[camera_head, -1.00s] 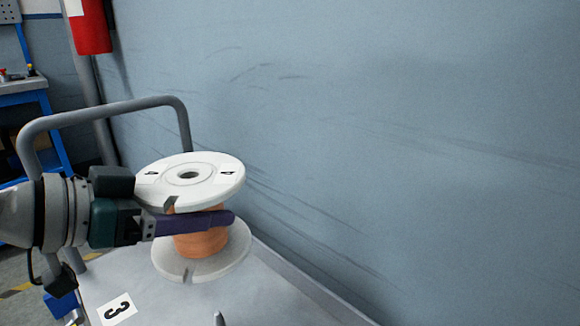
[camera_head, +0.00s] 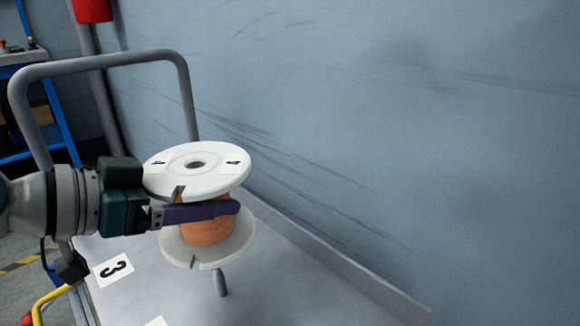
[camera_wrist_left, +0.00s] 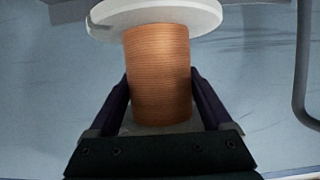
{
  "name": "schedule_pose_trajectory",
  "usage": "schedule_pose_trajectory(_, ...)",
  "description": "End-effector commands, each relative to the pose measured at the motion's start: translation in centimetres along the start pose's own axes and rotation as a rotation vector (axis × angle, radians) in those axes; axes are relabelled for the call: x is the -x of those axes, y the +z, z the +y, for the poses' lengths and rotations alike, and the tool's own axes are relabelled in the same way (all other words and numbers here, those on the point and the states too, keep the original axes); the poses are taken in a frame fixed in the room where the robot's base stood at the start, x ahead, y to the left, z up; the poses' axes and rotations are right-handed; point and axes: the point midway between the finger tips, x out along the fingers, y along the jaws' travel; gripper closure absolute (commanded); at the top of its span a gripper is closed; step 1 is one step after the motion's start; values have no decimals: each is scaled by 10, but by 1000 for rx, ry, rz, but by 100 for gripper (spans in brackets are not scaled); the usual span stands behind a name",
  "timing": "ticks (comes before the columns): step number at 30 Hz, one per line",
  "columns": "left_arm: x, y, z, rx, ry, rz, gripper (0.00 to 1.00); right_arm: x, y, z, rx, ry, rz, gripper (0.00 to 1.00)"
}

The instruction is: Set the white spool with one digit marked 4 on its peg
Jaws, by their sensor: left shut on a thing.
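The white spool marked 4 (camera_head: 215,181), wound with orange wire, is upright above the grey cart top. Its top flange carries labels reading 4 and a centre hole. My left gripper (camera_head: 205,211) is shut on the orange winding between the two flanges. In the left wrist view the winding (camera_wrist_left: 158,75) sits between the two purple fingers (camera_wrist_left: 160,100). A metal peg (camera_head: 220,284) stands on the cart top just below the spool's lower flange; its upper end is hidden or close to the flange. The right gripper is not in view.
The grey cart top (camera_head: 290,290) has a raised edge along the wall and a tubular handle (camera_head: 110,62) at the far end. A label marked 3 (camera_head: 113,269) lies at its left. The blue wall (camera_head: 400,130) is close on the right.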

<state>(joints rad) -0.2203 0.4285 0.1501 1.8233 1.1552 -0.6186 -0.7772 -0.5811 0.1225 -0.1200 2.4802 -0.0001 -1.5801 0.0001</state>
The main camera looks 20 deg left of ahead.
Motion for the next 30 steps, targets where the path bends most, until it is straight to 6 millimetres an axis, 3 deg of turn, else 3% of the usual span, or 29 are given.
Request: schedule_pose_trajectory(30,-2,3,0,-2,-1,4,100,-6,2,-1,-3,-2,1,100)
